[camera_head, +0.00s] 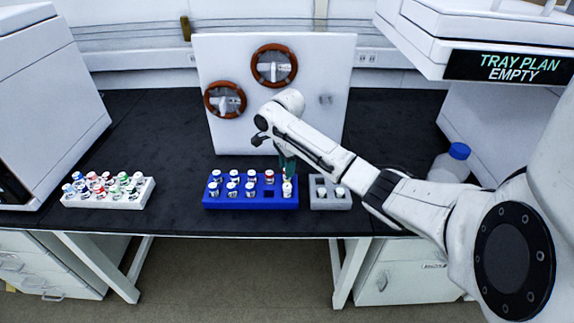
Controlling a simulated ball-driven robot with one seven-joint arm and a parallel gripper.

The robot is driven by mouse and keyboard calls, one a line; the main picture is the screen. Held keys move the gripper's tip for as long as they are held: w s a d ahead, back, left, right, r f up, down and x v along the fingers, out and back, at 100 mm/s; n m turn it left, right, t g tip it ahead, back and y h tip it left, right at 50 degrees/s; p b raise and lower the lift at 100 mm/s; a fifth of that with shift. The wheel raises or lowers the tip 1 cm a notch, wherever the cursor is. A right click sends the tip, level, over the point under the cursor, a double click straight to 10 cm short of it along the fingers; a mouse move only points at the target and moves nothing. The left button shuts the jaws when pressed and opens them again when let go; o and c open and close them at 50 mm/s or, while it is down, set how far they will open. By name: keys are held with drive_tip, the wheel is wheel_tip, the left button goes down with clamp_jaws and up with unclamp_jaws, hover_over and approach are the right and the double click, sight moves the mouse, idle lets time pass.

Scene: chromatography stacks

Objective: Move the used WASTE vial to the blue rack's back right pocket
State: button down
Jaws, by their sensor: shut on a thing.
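The blue rack (235,203) stands near the table's front edge, with two rows of pockets holding several white vials. My gripper (287,175), with dark teal fingers, points down over the rack's right end. It is shut on a vial (287,189); a bit of red shows between the fingers and a white body below them. I cannot read its label, so I cannot confirm that it is the WASTE vial. I cannot tell whether it is seated or just above the rack. The fingers and this vial hide the back right pocket. One front-row pocket (268,193) left of it looks empty.
A grey rack (331,204) with two vials stands close to the right of the blue rack. A white rack (108,200) of coloured-cap vials is at left. A white panel (225,135) with two red-brown rings stands behind. A blue-capped bottle (458,152) is at right. Dark bench lies clear between the racks.

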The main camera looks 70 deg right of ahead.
drive_tip(key=shift+f, duration=0.2)
drive_tip(key=shift+f, duration=0.25)
idle(0.3)
drive_tip(key=shift+c, duration=2)
unclamp_jaws()
drive_tip(key=shift+r+p, duration=3.5)
drive_tip(key=shift+p, duration=0.95)
